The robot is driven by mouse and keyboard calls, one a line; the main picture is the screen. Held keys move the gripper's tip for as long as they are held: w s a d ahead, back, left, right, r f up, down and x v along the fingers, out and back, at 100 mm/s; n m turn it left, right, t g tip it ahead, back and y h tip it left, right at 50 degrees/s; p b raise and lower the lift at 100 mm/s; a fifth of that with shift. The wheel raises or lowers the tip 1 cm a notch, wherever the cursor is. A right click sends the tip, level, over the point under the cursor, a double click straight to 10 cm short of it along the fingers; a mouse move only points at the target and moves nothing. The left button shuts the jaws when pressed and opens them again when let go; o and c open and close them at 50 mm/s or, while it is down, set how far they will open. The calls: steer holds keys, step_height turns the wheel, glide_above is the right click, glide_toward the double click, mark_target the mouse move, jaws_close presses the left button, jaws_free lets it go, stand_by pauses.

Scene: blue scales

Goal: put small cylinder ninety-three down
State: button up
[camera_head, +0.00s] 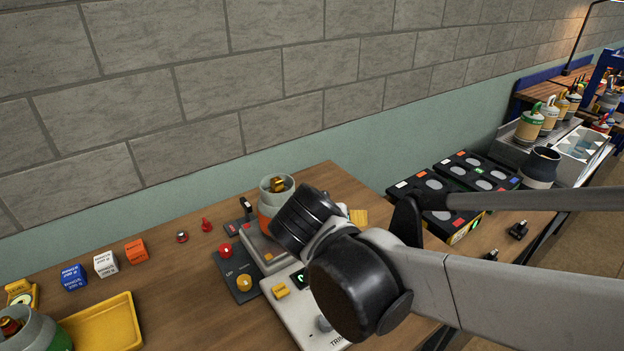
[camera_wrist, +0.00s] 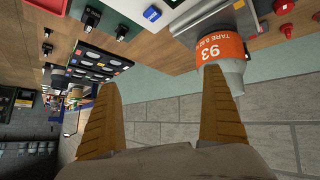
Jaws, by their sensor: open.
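Small cylinder ninety-three (camera_wrist: 211,50) shows its orange band and the number 93, upside down, in the wrist view. In the head view its pale top and orange side (camera_head: 264,218) show behind my wrist, and it appears to stand upright on a grey scale (camera_head: 262,252). My gripper (camera_wrist: 160,79) is open, with two tan fingers spread wide and nothing held between them. The right finger's tip overlaps the cylinder's grey collar in the wrist view; I cannot tell whether they touch.
A dark control plate (camera_head: 236,275) and a white device (camera_head: 304,312) crowd the scale. Orange, white and blue blocks, a yellow tray (camera_head: 104,322) and another cylinder (camera_head: 42,330) are at left. Black panels (camera_head: 432,187) lie at right. The wall is close behind.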

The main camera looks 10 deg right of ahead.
steer(key=s+d+f+n+g+y, duration=0.1)
steer(key=s+d+n+y, duration=0.1)
steer(key=s, duration=1)
steer(key=d+y, duration=0.1)
steer(key=d, duration=0.1)
steer(key=shift+s+d+f+y, duration=0.3)
steer(key=shift+f+y, duration=0.05)
steer(key=shift+y, duration=0.05)
step_height(320, 180, down, 3)
steer(key=b, duration=0.3)
steer(key=shift+f, duration=0.2)
steer(key=shift+o, duration=0.3)
stand_by(3.2)
